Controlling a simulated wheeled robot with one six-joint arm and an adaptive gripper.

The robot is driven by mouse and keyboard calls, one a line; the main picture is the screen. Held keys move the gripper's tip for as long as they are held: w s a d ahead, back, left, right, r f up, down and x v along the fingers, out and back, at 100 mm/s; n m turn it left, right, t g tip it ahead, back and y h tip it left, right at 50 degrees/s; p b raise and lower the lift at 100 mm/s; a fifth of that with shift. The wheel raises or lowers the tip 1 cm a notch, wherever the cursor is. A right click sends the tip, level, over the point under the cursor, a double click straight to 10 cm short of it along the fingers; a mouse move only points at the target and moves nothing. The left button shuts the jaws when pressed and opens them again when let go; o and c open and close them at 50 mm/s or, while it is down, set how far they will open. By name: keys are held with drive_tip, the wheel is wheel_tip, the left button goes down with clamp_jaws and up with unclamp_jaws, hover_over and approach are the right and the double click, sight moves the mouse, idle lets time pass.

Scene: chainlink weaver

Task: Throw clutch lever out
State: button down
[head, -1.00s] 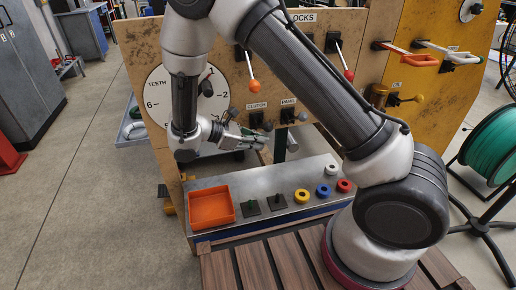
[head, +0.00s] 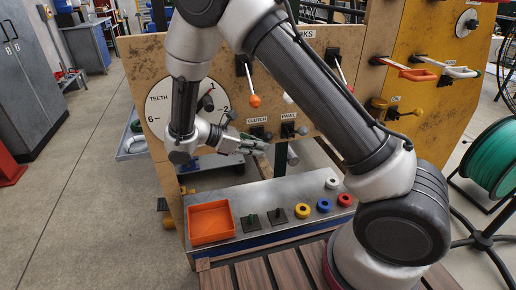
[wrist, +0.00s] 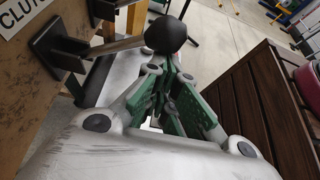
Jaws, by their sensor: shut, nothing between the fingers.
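The clutch lever sticks out from a dark bracket on the wooden panel. In the wrist view its black ball knob (wrist: 166,35) is at the top middle, and its pale rod (wrist: 118,46) runs left to the bracket. In the head view its bracket (head: 257,132) sits under the CLUTCH label, and my gripper covers part of the area. My gripper (head: 264,146) is just below the clutch bracket in the head view. In the wrist view its green fingers (wrist: 172,100) are shut and empty, close to the knob. I cannot tell whether they touch it.
The pawl lever (head: 301,130) is close on the right of my gripper. Several hanging levers, one with an orange knob (head: 255,101), are above. Below is a metal shelf (head: 265,193) with an orange tray (head: 233,220) and coloured rings. A green spool (head: 492,155) stands at the right.

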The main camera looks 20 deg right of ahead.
wheel_tip(320, 180, down, 4)
drive_tip(key=a, duration=0.1)
drive_tip(key=v, duration=1)
drive_tip(key=s+d+f+m+g+y, duration=0.1)
drive_tip(key=s+d+m+g+y, duration=0.15)
drive_tip(key=s, duration=0.35)
drive_tip(key=s+d+r+m+t+y, duration=0.3)
drive_tip(key=s+d+r+m+y, duration=0.2)
drive_tip(key=s+d+r+m, duration=0.3)
drive_tip(key=s+d+r+m+t+y, duration=0.4)
drive_tip(key=s+d+r+m, duration=0.3)
drive_tip(key=d+r, duration=0.8)
drive_tip(key=shift+s+d+m+y, duration=0.35)
drive_tip(key=shift+s+d+y, duration=0.25)
drive_tip(key=shift+d, duration=0.35)
drive_tip(key=shift+d+r, duration=0.1)
drive_tip(key=shift+r, duration=0.05)
